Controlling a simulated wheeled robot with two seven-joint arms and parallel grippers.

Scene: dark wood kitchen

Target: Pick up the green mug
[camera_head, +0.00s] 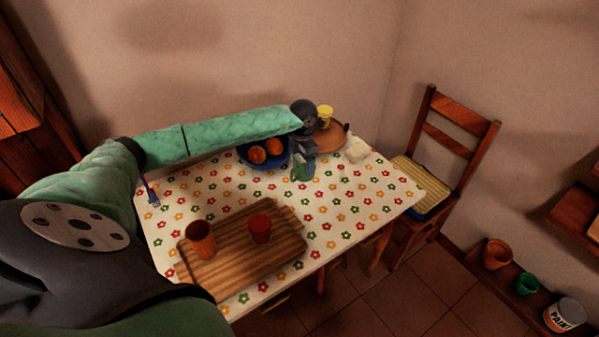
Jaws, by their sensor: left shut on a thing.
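The green mug (300,173) is small in the head view, near the back middle of the table and just right of the blue plate. My left gripper (303,160) comes down over it from the end of my long green arm and is shut on it. The gripper hides part of the mug. I cannot tell whether the mug touches the cloth. My right gripper is not in view.
A blue plate (244,149) with oranges (257,155) lies left of the mug. Behind it, a yellow cup (325,113) stands by a round board (337,133). A chair (450,150) stands right.

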